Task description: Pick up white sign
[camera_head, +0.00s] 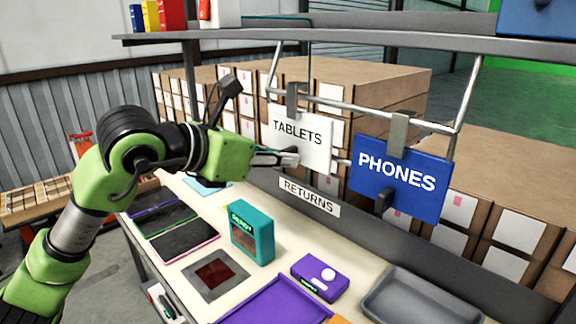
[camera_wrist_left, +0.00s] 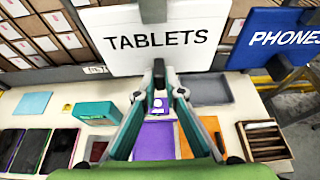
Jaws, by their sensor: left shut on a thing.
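The white sign (camera_head: 301,137) reads TABLETS and hangs by a grey clip from a metal rail above the table in the head view. In the left wrist view the white sign (camera_wrist_left: 190,38) fills the top middle. My left gripper (camera_head: 290,157) reaches it from the left at its lower part. In the left wrist view the left gripper (camera_wrist_left: 159,72) has its fingertips together at the sign's lower edge, shut on it. The sign looks still attached to its clip. My right gripper is in neither view.
A blue PHONES sign (camera_head: 400,183) hangs close to the right. Below are a teal box (camera_head: 252,232), a purple device (camera_head: 320,276), a purple tray (camera_head: 275,303), a grey tray (camera_head: 420,298) and dark tablets. Stacked cartons (camera_head: 370,85) stand behind the rail.

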